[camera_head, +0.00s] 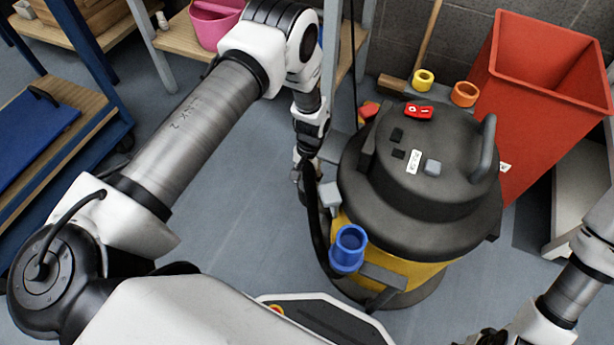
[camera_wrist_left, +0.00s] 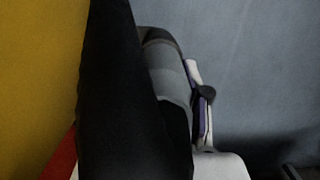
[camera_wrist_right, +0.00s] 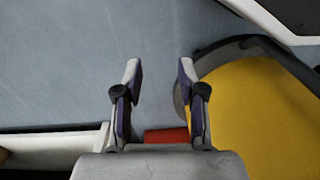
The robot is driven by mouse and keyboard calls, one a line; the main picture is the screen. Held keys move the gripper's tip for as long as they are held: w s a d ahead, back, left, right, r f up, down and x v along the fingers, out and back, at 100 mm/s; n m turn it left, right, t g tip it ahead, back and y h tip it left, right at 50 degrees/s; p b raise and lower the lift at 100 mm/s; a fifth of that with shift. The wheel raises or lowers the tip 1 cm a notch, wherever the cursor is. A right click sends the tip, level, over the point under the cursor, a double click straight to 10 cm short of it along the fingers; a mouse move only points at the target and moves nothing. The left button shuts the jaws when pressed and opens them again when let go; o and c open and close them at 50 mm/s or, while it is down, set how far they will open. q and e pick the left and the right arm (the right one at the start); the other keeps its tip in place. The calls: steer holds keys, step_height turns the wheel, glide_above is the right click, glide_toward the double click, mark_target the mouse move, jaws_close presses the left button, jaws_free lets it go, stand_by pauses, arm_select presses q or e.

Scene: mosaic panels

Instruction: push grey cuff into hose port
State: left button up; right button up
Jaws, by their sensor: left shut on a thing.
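The grey cuff (camera_wrist_left: 168,72) shows in the left wrist view beside my visible left finger. The black hose (camera_wrist_left: 125,100) crosses in front, hiding my other finger and part of the cuff. In the head view my left gripper (camera_head: 301,172) is beside the vacuum's left side, shut on the cuff, with the hose (camera_head: 316,220) hanging below. A light grey block (camera_head: 331,194) sticks out of the vacuum (camera_head: 425,215) near the gripper; I cannot tell whether it is the hose port. My right gripper (camera_wrist_right: 160,80) is open and empty above the floor.
A blue tube (camera_head: 348,248) stands upright at the vacuum's front left. A red bin (camera_head: 535,90), yellow ring (camera_head: 423,80) and orange ring (camera_head: 465,94) are behind it. A shelf with a pink bucket (camera_head: 213,24) is at the back. Floor left of the vacuum is clear.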

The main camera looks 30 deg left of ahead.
arm_select(q)
steer(key=shift+f, duration=0.15)
steer(key=o, duration=1.3)
